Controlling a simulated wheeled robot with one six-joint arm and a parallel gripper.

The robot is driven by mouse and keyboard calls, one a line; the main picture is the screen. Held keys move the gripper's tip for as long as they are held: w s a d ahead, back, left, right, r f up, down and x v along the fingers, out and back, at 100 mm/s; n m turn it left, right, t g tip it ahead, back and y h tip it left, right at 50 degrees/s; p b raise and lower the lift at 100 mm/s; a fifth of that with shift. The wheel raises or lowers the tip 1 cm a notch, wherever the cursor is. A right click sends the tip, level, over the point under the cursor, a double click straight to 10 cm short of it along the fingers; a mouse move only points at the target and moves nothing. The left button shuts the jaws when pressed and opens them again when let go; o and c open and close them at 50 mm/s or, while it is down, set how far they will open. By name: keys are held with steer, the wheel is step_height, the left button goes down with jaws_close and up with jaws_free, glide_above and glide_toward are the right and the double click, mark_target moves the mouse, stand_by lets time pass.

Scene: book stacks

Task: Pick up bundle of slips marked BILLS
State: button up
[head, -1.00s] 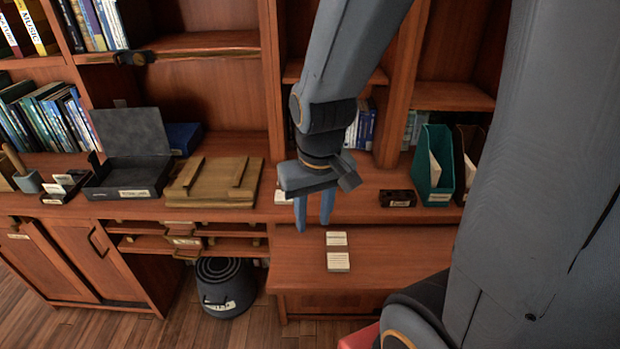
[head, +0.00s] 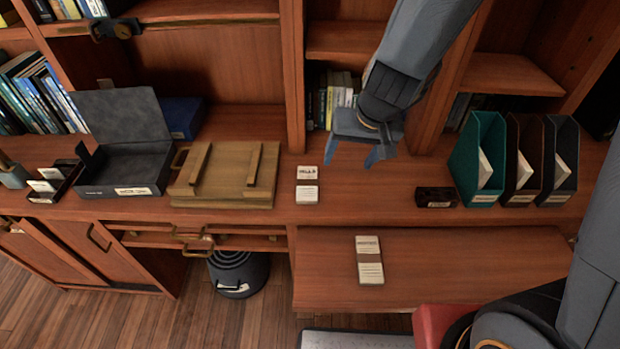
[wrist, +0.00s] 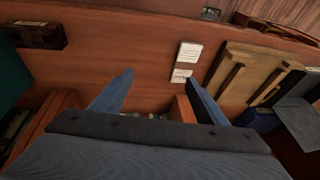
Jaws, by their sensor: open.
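A bundle of white slips (head: 307,185) with a short dark label lies on the desk, right of the wooden board. The label looks like BILLS, but it is too small to read surely. The bundle also shows in the wrist view (wrist: 188,53), just beyond the right finger. A second slip bundle (head: 369,261) with a longer, unreadable label lies on the lower front surface. My gripper (head: 352,153) is open and empty above the back of the desk, right of and behind the first bundle. Its spread fingers (wrist: 159,78) show in the wrist view with nothing between them.
The wooden board (head: 226,173) and an open dark box (head: 126,158) stand left of the bundle. A small dark block (head: 436,197) and several upright file holders, one teal (head: 479,160), stand right. Shelf uprights (head: 293,80) rise behind. The desk between bundle and block is clear.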

steer(key=t+p, duration=0.1)
glide_above(307, 182)
steer(key=s+d, duration=0.4)
step_height(307, 182, down, 3)
steer(key=shift+h, duration=0.7)
steer(key=a+f, duration=0.1)
steer(key=a, duration=0.1)
steer(key=a+f+p, duration=0.1)
steer(key=a+f, duration=0.1)
steer(key=shift+w, duration=0.1)
steer(key=shift+a+f, duration=0.2)
steer(key=shift+f, duration=0.45)
steer(key=b+x, duration=0.1)
steer(key=x, duration=0.1)
steer(key=b+x, duration=0.1)
steer(key=x, duration=0.1)
steer(key=b+x, duration=0.1)
steer(key=x, duration=0.2)
steer(key=shift+w+d, duration=0.2)
steer(key=shift+d, duration=0.15)
steer(key=shift+r, duration=0.1)
steer(key=c, duration=1.2)
steer(key=shift+o, duration=0.2)
